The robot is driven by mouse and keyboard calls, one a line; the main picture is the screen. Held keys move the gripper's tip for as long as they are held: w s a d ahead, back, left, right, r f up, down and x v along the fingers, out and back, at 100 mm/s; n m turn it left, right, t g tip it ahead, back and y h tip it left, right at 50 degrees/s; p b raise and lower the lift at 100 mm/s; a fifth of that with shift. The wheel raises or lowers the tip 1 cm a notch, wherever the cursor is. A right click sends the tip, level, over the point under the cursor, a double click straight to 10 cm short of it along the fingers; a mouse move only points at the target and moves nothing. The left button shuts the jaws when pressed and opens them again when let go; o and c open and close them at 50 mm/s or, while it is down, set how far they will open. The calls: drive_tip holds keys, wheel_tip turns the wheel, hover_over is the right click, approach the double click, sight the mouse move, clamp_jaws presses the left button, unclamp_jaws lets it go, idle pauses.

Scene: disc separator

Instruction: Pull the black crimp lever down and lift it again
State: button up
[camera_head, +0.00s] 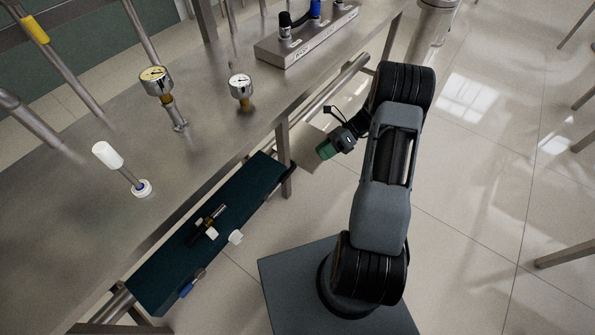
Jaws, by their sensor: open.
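The lever box (290,50), a grey metal block with lettering too small to read, stands on the steel bench at the top. A black-capped lever (285,20) stands upright at its left end; I take it as the black crimp lever. My gripper (325,150) is off the front edge of the bench, to the lower right of the box and well apart from the lever.
Two gauges (240,88) and a white-handled lever (107,154) rise from the bench (75,190). A dark lower shelf (165,265) with small fittings runs below the bench edge. The tiled floor at right is mostly clear.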

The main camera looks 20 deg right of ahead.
drive_tip(key=d+f+m+t+y+b, duration=0.1)
drive_tip(key=d+f+m+t+y, duration=0.4)
drive_tip(key=f+m, duration=0.55)
approach(281, 182)
drive_tip(key=w+a, duration=0.3)
drive_tip(key=w, duration=0.2)
drive_tip(key=shift+f+m+t+y+b, duration=0.25)
drive_tip(key=shift+m+t+y+b, duration=0.1)
drive_tip(key=shift+y+b, duration=0.1)
drive_tip(key=shift+w, duration=0.15)
clamp_jaws()
